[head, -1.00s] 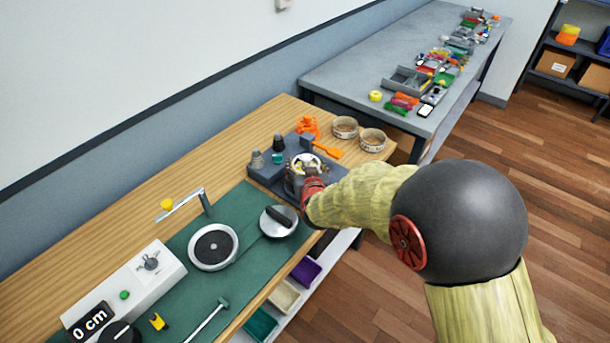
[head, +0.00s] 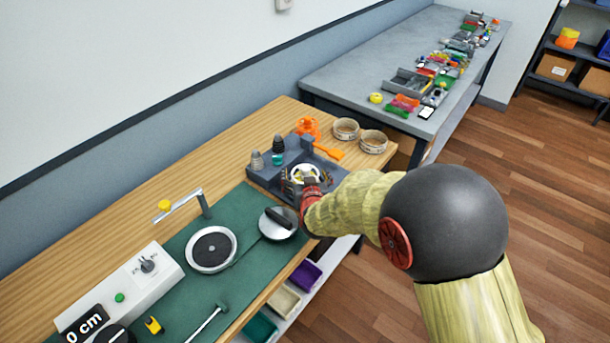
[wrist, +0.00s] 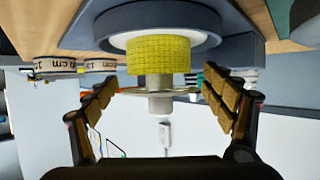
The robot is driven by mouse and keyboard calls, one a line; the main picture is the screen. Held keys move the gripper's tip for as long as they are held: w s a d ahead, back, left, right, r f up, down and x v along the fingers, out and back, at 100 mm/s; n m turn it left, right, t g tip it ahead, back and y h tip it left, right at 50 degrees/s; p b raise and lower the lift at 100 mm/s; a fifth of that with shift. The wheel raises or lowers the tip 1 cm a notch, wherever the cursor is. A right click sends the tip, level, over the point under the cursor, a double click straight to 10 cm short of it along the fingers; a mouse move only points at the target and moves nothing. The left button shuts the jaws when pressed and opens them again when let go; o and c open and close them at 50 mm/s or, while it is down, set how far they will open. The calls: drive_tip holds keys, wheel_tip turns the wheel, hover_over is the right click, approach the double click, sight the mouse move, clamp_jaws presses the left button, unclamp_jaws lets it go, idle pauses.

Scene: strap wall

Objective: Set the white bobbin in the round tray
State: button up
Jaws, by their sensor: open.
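My gripper (wrist: 159,82) is open, its padded fingers on either side of a yellow, textured cylinder (wrist: 156,55) with a grey hub and thin metal disc. Neither finger clearly touches it. In the wrist view this cylinder meets a white, grey-rimmed round piece (wrist: 160,25). In the head view my gripper (head: 303,184) is over the dark fixture (head: 262,180), where a white ring with yellow inside (head: 305,172) shows, partly hidden. I cannot pick out a white bobbin with certainty. A round, white-rimmed dish with a dark inside (head: 212,266) sits on the green mat; I cannot tell if it is the round tray.
Grey, black and teal pieces (head: 277,159) stand at the fixture's back left. An orange object (head: 308,126) and two tape rolls (head: 345,129) lie behind.

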drive_tip(key=shift+r, duration=0.1)
drive_tip(key=shift+s+r, duration=0.15)
drive_tip(key=shift+s, duration=0.15)
drive_tip(key=p+v, duration=0.4)
drive_tip(key=v, duration=0.7)
drive_tip(key=s+d+r+g+y, duration=0.1)
drive_tip(key=s+d+r+g, duration=0.1)
drive_tip(key=s+d+r, duration=0.3)
drive_tip(key=s+d+r+g, duration=0.2)
drive_tip(key=s+d+r, duration=0.15)
drive_tip(key=r, duration=0.35)
drive_tip(key=s+d+r+g+h, duration=0.1)
drive_tip(key=s+d, duration=0.2)
drive_tip(key=s, duration=0.3)
drive_tip(key=s+d+r+m+g, duration=0.1)
drive_tip(key=s+d, duration=0.2)
drive_tip(key=s, duration=0.3)
drive_tip(key=s+d+r+g+h, duration=0.1)
drive_tip(key=s+d, duration=0.2)
drive_tip(key=s, duration=0.4)
drive_tip(key=shift+d+r+g+h+b, duration=0.3)
drive_tip(key=shift+d+r+g, duration=0.1)
drive_tip(key=shift+c, duration=0.4)
